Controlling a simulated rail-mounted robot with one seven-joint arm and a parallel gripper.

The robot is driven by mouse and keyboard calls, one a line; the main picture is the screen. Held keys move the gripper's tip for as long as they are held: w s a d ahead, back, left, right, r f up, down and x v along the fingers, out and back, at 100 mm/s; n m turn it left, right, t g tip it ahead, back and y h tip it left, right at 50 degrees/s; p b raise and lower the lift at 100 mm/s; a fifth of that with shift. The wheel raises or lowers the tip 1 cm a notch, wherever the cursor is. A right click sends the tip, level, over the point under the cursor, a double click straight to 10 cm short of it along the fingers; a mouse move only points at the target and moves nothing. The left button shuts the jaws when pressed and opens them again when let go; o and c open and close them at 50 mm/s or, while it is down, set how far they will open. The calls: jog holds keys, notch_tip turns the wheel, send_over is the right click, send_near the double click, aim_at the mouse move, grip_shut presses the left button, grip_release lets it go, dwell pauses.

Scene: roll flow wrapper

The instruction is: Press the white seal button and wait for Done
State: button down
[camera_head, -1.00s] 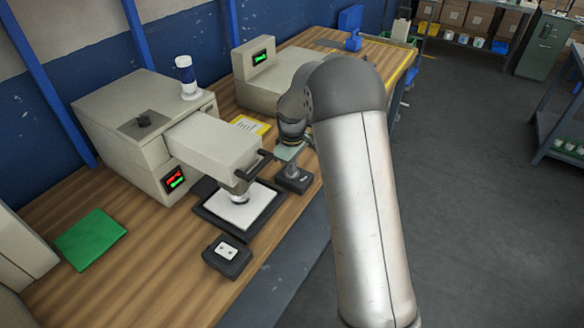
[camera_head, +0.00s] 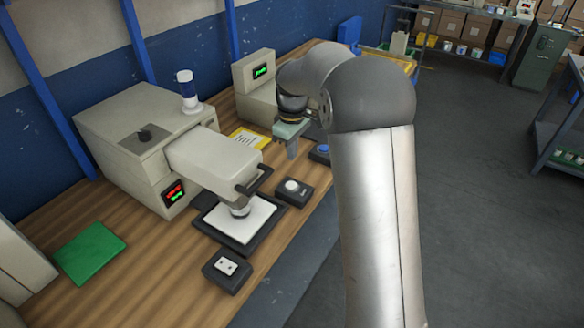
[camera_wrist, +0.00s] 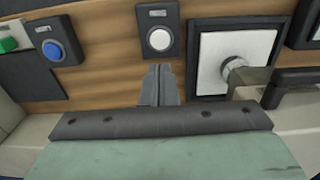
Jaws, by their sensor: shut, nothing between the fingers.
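The white seal button (camera_head: 292,186) is a round cap on a small dark box at the right of the sealing machine (camera_head: 150,140). It shows whole and uncovered, also in the wrist view (camera_wrist: 160,40). My gripper (camera_head: 291,152) is shut and empty, pointing down above and behind the button box, apart from it. In the wrist view the closed fingertips (camera_wrist: 158,70) lie just below the button's box. A small display (camera_head: 174,192) on the machine's front has a red line and a green line, too small to read.
A blue button (camera_head: 322,149) stands on another dark box behind. The sealing head hangs over a white pad in a black frame (camera_head: 207,224). A green sheet (camera_head: 90,252) lies left. Bare wood lies between.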

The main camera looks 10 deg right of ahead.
jog(key=shift+r, duration=1.15)
jog(key=s+f+m, duration=0.1)
jog(key=s+m, duration=0.8)
jog(key=s, duration=2.5)
jog(key=shift+d+f, duration=0.15)
jog(key=shift+f, duration=0.15)
